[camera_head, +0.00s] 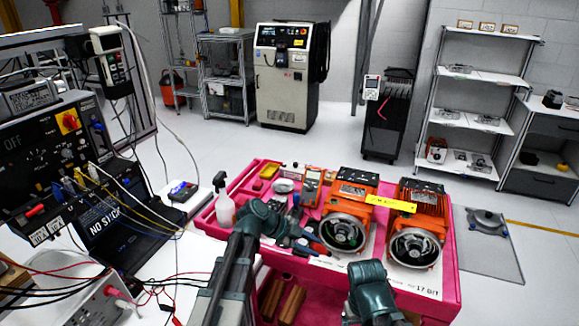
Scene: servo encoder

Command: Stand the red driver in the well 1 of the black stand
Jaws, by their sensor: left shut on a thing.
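My left gripper (309,246) is over the pink cart, just left of the nearer orange motor. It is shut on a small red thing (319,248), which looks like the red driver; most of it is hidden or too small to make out. A dark, upright object (294,214) behind my left gripper may be the black stand, but its wells cannot be made out. My right arm comes in at the bottom right of the cart, and its gripper does not show.
Two orange motors (345,222) (417,228) stand on the pink cart (447,285), with a yellow strip (391,203) across them. A multimeter (312,187), a grey dish (284,186) and a spray bottle (223,203) are on the cart's left half. A bench with instruments fills the left side.

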